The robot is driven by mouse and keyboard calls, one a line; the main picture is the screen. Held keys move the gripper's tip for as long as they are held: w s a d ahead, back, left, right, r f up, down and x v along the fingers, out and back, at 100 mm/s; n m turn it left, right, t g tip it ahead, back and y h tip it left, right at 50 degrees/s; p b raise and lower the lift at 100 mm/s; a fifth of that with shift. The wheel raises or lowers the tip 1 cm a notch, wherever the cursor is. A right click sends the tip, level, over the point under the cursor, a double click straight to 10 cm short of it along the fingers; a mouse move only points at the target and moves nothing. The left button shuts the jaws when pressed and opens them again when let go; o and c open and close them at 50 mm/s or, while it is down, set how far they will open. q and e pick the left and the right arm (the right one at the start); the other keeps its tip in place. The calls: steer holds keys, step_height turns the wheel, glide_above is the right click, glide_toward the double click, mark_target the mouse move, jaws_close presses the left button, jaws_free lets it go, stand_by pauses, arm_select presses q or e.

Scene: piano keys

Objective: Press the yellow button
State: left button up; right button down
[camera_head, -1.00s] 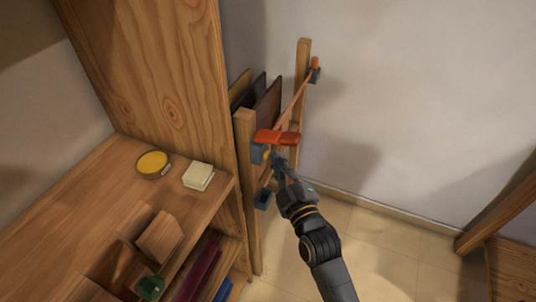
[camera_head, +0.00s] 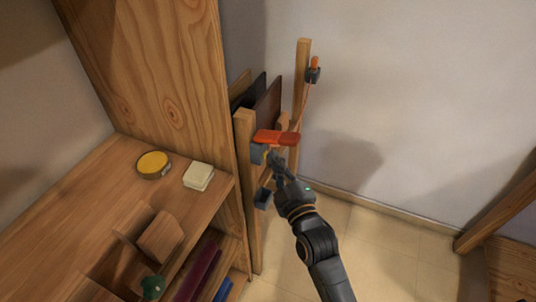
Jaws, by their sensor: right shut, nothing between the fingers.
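A small yellow patch, which may be the yellow button (camera_head: 266,157), shows on the side of a grey box (camera_head: 257,153) on the near wooden post (camera_head: 245,190). It is mostly hidden by my right gripper (camera_head: 271,158). The right gripper is shut and empty, its tips at the box just below an orange-red piece (camera_head: 276,138). I cannot tell whether the tips touch the yellow patch. My left gripper is not in view.
A far wooden post (camera_head: 302,110) carries a dark holder with an orange top (camera_head: 315,64). A round yellow tin (camera_head: 153,164) and a cream block (camera_head: 198,176) sit on the wooden shelf (camera_head: 75,210). Open floor (camera_head: 385,250) lies to the right.

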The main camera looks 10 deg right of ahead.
steer(key=shift+s+d+p, duration=0.35)
steer(key=shift+s+d, duration=0.15)
steer(key=shift+d, duration=0.15)
steer(key=s+d, duration=0.1)
steer(key=d+p, duration=0.1)
steer(key=s+d, duration=0.1)
steer(key=d, duration=0.1)
steer(key=shift+s+d, duration=0.1)
steer(key=shift+s, duration=0.25)
stand_by(0.6)
